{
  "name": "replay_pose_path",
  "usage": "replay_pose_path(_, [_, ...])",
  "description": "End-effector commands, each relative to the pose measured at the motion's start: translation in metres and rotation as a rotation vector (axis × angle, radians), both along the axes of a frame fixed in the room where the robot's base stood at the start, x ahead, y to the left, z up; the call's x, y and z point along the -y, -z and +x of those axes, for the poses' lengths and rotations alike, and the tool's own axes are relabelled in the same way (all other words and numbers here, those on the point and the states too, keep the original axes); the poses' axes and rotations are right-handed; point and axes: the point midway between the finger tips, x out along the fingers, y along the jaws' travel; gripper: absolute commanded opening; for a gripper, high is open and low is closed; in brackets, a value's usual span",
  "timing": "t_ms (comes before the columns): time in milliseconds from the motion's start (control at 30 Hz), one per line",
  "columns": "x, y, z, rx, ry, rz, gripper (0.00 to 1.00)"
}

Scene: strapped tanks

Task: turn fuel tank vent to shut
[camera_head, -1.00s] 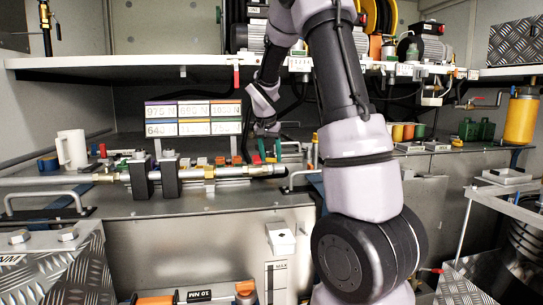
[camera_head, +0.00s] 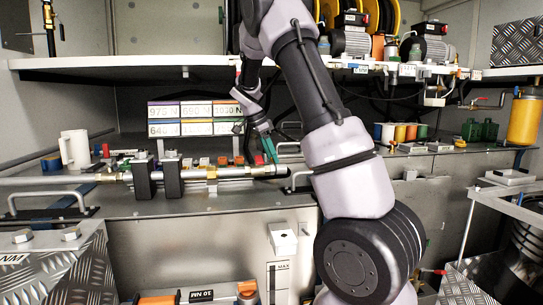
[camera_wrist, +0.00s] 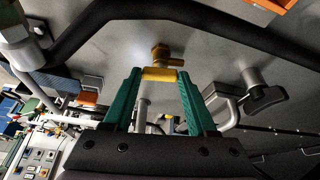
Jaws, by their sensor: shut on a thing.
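In the wrist view, a small brass valve fitting (camera_wrist: 167,55) with a yellow handle (camera_wrist: 160,74) stands out from a grey metal surface (camera_wrist: 215,50). I take it to be the fuel tank vent. My gripper (camera_wrist: 159,78) has green fingers on both sides of the yellow handle and is shut on it. In the head view, my gripper (camera_head: 269,148) reaches down at the bench, near the right end of a long metal tube. The vent cannot be made out there. Whether it is open or shut I cannot tell.
A metal tube (camera_head: 235,172) in black clamps lies along the bench front. Number plates (camera_head: 194,118) stand behind it, and a shelf (camera_head: 110,64) runs above. In the wrist view, a thick dark pipe (camera_wrist: 220,26) and a black-knobbed fitting (camera_wrist: 264,98) are close to my gripper.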

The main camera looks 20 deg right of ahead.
Motion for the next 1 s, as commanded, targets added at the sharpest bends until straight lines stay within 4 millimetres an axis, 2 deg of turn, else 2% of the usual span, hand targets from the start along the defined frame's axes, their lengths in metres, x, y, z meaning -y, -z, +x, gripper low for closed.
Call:
replay_pose_path(400, [-0.0005, -0.0004, 0.0026, 0.002, 0.175, 0.001, 0.02])
replay_pose_path(933, [-0.0003, -0.0006, 0.0027, 0.003, 0.197, 0.002, 0.02])
replay_pose_path(967, [-0.0003, -0.0006, 0.0026, 0.003, 0.197, 0.002, 0.65])
replay_pose_path(1000, [-0.0003, -0.0006, 0.0026, 0.003, 0.197, 0.002, 0.8])
